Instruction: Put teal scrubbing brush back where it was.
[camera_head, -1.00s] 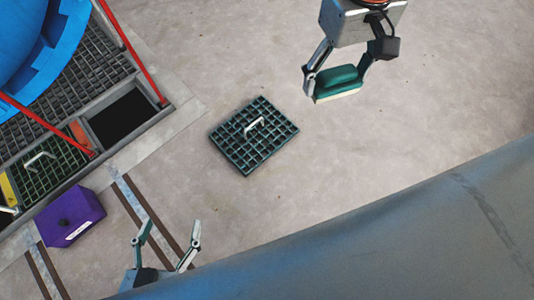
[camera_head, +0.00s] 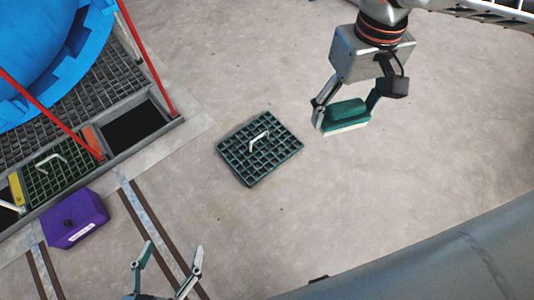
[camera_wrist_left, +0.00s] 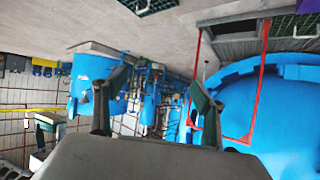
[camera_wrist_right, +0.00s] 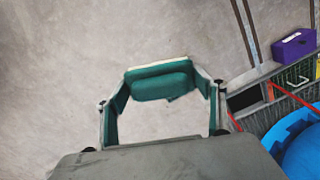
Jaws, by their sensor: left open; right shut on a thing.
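The teal scrubbing brush (camera_head: 346,114) has a pale bristle side facing down. My right gripper (camera_head: 343,112) is shut on it and holds it above the bare floor, to the right of the loose grate panel. In the right wrist view the brush (camera_wrist_right: 160,82) sits between the two fingertips, its pale edge facing away from the palm. My left gripper (camera_head: 172,262) is open and empty, low in the head view near the dark floor strips. In the left wrist view its fingers (camera_wrist_left: 155,95) are spread with nothing between them.
A green grate panel with a white handle (camera_head: 259,148) lies on the floor. A dark open pit (camera_head: 132,125) is at the left, beside a blue vessel (camera_head: 50,60) and red bars (camera_head: 146,58). A purple box (camera_head: 74,218) stands near the pit frame. Floor at the right is clear.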

